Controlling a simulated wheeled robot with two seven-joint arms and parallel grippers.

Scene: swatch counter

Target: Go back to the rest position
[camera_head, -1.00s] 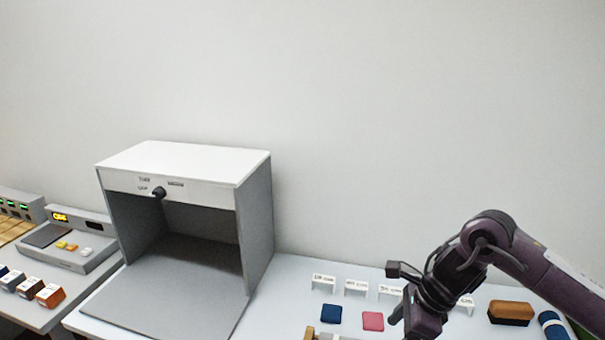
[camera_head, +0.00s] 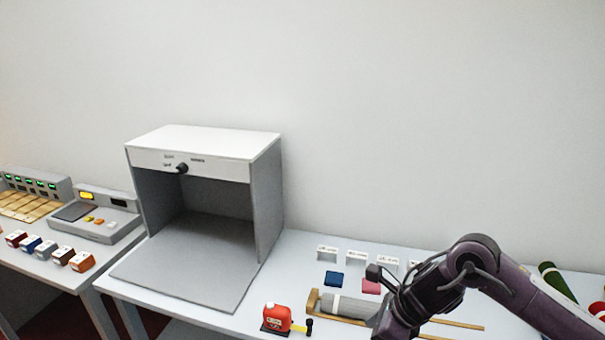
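My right arm comes in from the right, over the right part of the counter (camera_head: 232,322). Its gripper (camera_head: 385,325) is at the bottom of the view, in front of the swatches and close to a grey roll on a wooden holder. The fingers are dark and partly cut off, so I cannot tell whether they are open or shut. My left gripper is not in view.
A grey light booth (camera_head: 268,200) with a white top stands on the counter. A red tape measure (camera_head: 277,318), the grey roll (camera_head: 345,306), a blue swatch (camera_head: 334,279) and a pink swatch (camera_head: 370,286) lie right of it. A grey device (camera_head: 100,228) stands left.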

